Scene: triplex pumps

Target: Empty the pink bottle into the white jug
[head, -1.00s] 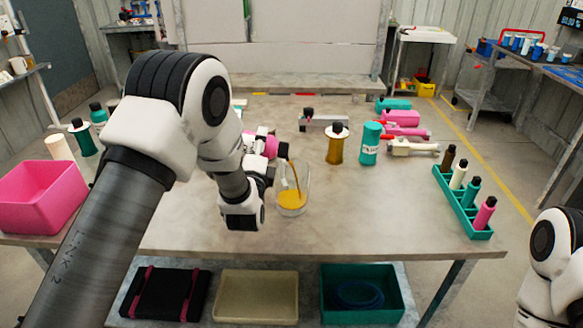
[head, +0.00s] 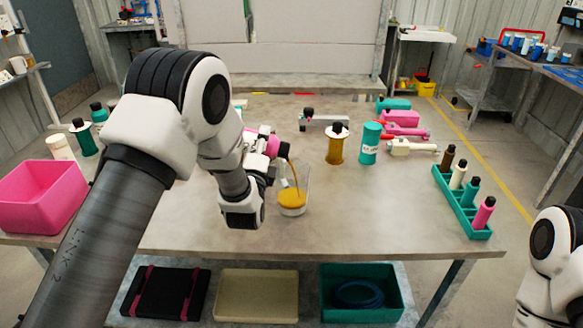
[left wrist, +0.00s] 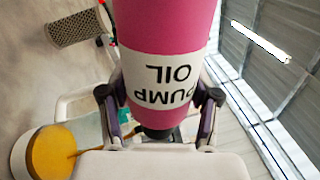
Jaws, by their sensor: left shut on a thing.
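The pink bottle (head: 272,146), labelled "PUMP OIL", is tipped over in my left gripper (head: 262,152). In the left wrist view the pink bottle (left wrist: 165,25) fills the middle, with the gripper's two fingers on either side of its label. A thin amber stream falls from its dark mouth into the jug (head: 304,180). The jug stands upright on the table, looks clear with a whitish lower part, and holds amber liquid. In the left wrist view the jug (left wrist: 18,158) is at the lower left, partly cut off. My right gripper is out of view.
An amber bottle (head: 336,150) and a teal canister (head: 369,143) stand right of the jug. A teal rack (head: 466,213) with several small bottles is at the table's right, a pink bin (head: 40,208) at the left. The table front right of the jug is clear.

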